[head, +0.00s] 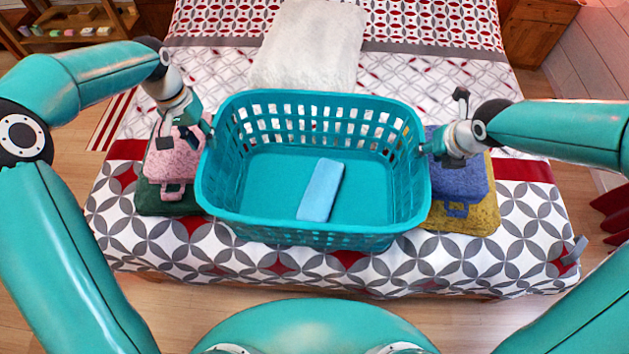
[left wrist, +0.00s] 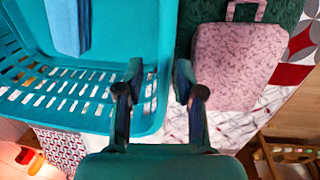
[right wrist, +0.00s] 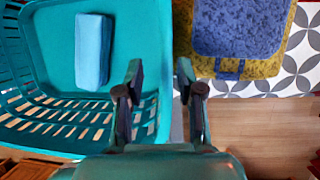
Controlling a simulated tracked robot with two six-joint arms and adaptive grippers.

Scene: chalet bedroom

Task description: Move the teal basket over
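The teal basket (head: 315,226) is at the front of the bed, upright, between two stacks. A light blue block (head: 321,190) lies on its floor; it also shows in both wrist views. My left gripper (head: 203,130) is at the basket's left rim. In the left wrist view its fingers (left wrist: 158,85) are apart, with the basket's side (left wrist: 150,25) between them. My right gripper (head: 428,150) is at the right rim. In the right wrist view its fingers (right wrist: 160,85) are apart on either side of the rim (right wrist: 162,30). Finger contact and whether the basket touches the bed cannot be told.
A pink case (head: 172,160) on dark green cloth stands close left of the basket. A blue case (head: 458,180) on mustard cloth stands close right. A white throw (head: 308,45) lies behind on the patterned bed (head: 500,265). A low shelf (head: 75,30) stands far left.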

